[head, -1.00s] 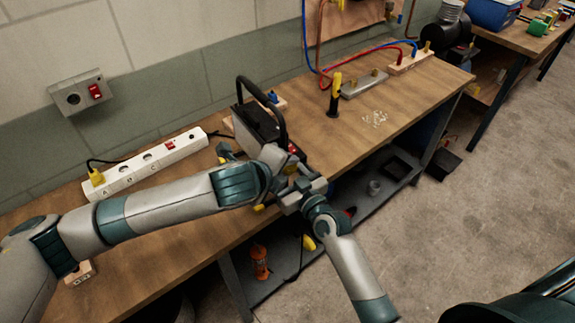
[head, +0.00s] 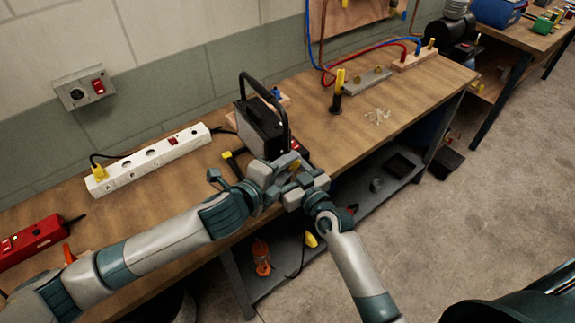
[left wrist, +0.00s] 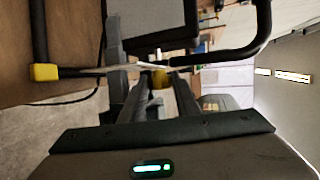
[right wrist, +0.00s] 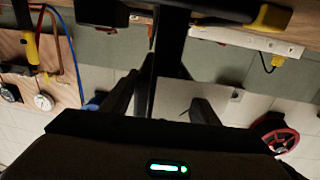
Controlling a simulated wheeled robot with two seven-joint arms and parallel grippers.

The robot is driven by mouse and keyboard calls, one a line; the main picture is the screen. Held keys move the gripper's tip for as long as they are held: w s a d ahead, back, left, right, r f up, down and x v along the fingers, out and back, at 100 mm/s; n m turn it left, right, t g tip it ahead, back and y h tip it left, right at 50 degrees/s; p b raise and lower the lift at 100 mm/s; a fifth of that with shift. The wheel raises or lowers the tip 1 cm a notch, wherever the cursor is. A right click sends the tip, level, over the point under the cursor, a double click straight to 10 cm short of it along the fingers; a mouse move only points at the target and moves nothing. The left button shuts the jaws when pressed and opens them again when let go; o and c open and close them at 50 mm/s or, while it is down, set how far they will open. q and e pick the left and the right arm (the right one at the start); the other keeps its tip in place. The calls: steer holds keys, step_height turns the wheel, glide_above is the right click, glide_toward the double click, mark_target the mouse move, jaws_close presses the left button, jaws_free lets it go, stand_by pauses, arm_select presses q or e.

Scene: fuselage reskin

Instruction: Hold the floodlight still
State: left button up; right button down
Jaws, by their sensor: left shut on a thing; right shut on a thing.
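The floodlight (head: 262,128), a dark box-shaped lamp with a black hoop handle, stands near the bench's front edge. Its yellow-capped stand shows in the left wrist view (left wrist: 45,72) and the right wrist view (right wrist: 270,18). My left gripper (head: 286,170) is at the front lower side of the floodlight, shut on what looks like its frame. My right gripper (head: 302,186) is close beside it, in front of the bench edge, shut around a dark bar that looks like part of the stand. The exact contact points are mostly hidden by the grippers.
A white power strip (head: 150,163) with a yellow plug lies behind the left arm. A red box (head: 32,240) is at the far left. A yellow-and-black tool (head: 337,92) stands right of the floodlight. Small pale bits (head: 377,116) lie on clear bench. An orange object (head: 261,257) is below.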

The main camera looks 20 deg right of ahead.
arm_select(q)
steer(key=o, duration=1)
steer(key=shift+a+f, duration=0.1)
steer(key=shift+o, duration=0.2)
steer(key=shift+f, duration=0.1)
steer(key=shift+y, duration=0.3)
